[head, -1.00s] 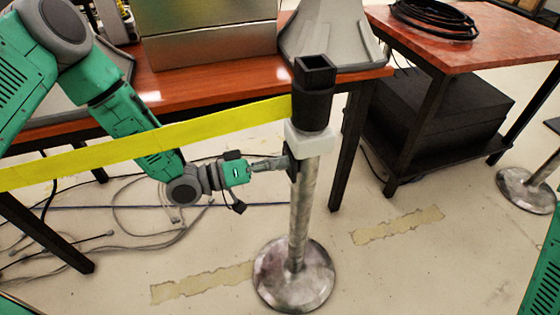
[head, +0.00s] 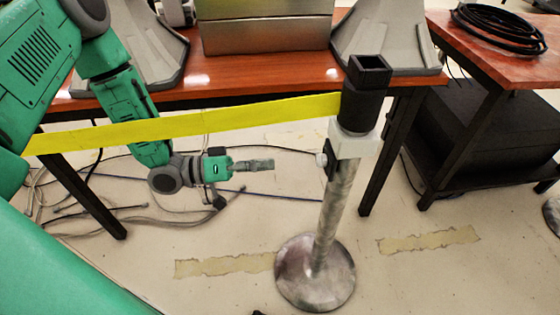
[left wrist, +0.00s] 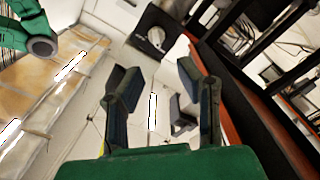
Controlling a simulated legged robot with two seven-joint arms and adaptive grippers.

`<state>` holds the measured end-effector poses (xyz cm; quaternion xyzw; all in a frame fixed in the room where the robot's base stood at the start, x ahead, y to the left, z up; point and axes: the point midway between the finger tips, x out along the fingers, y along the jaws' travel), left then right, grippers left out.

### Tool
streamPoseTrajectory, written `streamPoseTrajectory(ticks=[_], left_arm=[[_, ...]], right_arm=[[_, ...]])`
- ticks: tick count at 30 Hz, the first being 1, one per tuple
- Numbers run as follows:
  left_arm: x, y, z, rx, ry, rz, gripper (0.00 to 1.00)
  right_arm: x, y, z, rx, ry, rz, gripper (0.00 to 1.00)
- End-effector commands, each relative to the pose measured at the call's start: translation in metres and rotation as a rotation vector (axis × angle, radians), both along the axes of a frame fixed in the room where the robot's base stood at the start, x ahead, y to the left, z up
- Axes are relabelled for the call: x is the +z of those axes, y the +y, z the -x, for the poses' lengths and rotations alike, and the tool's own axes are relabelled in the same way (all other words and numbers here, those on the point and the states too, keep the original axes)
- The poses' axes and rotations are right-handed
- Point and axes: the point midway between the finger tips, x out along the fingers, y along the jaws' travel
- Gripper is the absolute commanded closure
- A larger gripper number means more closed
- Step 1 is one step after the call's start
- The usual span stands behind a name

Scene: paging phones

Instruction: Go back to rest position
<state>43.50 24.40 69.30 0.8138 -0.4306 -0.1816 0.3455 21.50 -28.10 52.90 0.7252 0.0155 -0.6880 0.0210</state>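My left gripper (head: 262,165) is left of the metal post (head: 335,205) and apart from it, in the head view. In the left wrist view its two fingers (left wrist: 155,80) are spread with nothing between them. The post has a black top (head: 362,95) and a white block (head: 352,142) with a small dark piece and a pale knob on its left side. My right gripper is in neither current view.
A yellow belt (head: 200,122) runs left from the post's top, above my left gripper. A red-brown table (head: 265,88) with a metal box (head: 262,30) stands behind. A second table (head: 460,45) at right holds coiled black cable (head: 498,27). Cables lie on the floor at left.

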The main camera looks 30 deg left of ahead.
Motion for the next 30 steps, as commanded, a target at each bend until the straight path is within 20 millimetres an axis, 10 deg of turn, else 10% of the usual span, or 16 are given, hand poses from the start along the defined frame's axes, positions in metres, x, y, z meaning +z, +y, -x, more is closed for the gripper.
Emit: streamPoseTrajectory(ticks=[22, 30], left_arm=[[-0.022, -0.02, 0.004, 0.056, 0.12, -0.144, 0.69], [-0.095, -0.026, 0.084, 0.133, 0.515, -0.684, 0.69]], right_arm=[[0.012, 0.0, -0.001, 0.0, 0.003, 0.001, 0.61], [0.041, 0.0, -0.002, 0.0, 0.003, 0.0, 0.61]])
